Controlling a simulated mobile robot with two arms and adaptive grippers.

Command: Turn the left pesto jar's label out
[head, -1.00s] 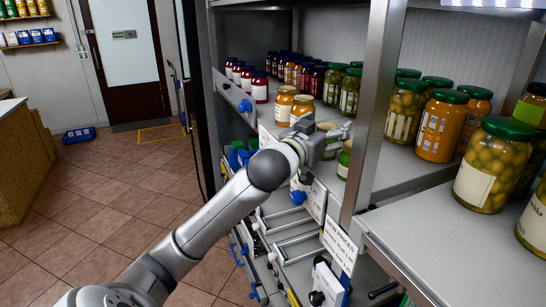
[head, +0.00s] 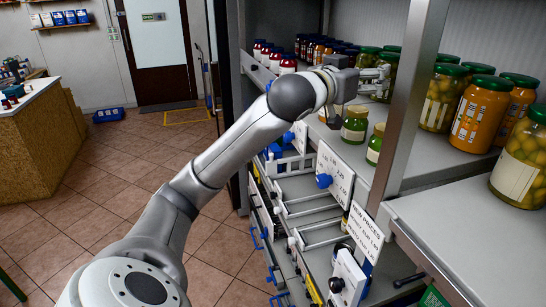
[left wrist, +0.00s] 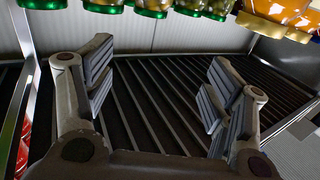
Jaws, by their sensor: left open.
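My right gripper is not in view.
A metal post (head: 409,95) stands close right of the pesto jars. Olive jars (head: 440,97) and orange jars (head: 480,108) fill the shelf beyond it. Red jars (head: 287,64) stand at the left. A price sign (head: 334,178) hangs below the shelf edge.

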